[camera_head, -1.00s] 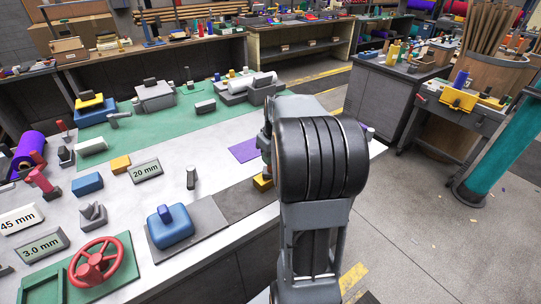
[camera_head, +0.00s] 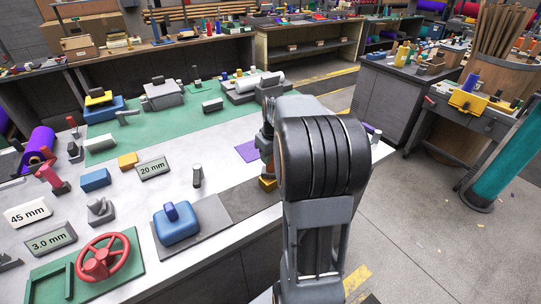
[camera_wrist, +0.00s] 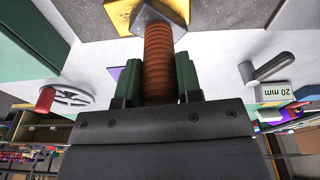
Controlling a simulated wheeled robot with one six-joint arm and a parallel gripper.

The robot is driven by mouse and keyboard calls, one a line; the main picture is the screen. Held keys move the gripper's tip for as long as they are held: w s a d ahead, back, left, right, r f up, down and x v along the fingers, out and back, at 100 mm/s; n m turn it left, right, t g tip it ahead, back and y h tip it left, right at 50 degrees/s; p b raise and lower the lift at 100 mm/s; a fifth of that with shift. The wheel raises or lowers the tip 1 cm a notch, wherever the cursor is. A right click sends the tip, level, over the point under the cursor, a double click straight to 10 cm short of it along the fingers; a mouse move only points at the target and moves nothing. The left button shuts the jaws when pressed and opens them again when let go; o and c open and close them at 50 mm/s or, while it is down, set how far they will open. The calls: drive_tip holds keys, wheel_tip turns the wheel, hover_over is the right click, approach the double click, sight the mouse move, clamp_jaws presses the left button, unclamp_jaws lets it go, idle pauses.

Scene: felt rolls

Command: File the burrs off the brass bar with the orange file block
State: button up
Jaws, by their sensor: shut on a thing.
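In the wrist view my gripper (camera_wrist: 157,68) has its green fingers shut on the ribbed rust-orange grip of the file block (camera_wrist: 158,50). A grey block-shaped end of the tool shows beyond the grip, at the top of the picture. A speckled yellow surface, seemingly the brass bar (camera_wrist: 118,13), shows behind that grey end. I cannot tell whether the two touch. In the head view my arm hides the gripper and the tool; a small yellow piece (camera_head: 267,184) shows beside the arm.
On the bench stand a blue box with a handle (camera_head: 177,222), a red handwheel (camera_head: 102,258), a 20 mm sign (camera_head: 153,169) and a grey upright post (camera_head: 197,176). A purple sheet (camera_head: 247,151) lies left of my arm. Open floor lies to the right.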

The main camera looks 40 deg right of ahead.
drive_tip(key=shift+s+d+f, duration=0.15)
drive_tip(key=shift+s+d, duration=0.65)
drive_tip(key=shift+s, duration=0.05)
idle(0.6)
drive_tip(key=shift+s, duration=0.1)
drive_tip(key=shift+d+r+p, duration=0.2)
drive_tip(key=shift+r+p, duration=0.25)
drive_tip(key=shift+r, duration=0.45)
drive_tip(key=shift+r, duration=0.15)
wheel_tip(320, 180, up, 5)
drive_tip(key=p, duration=0.4)
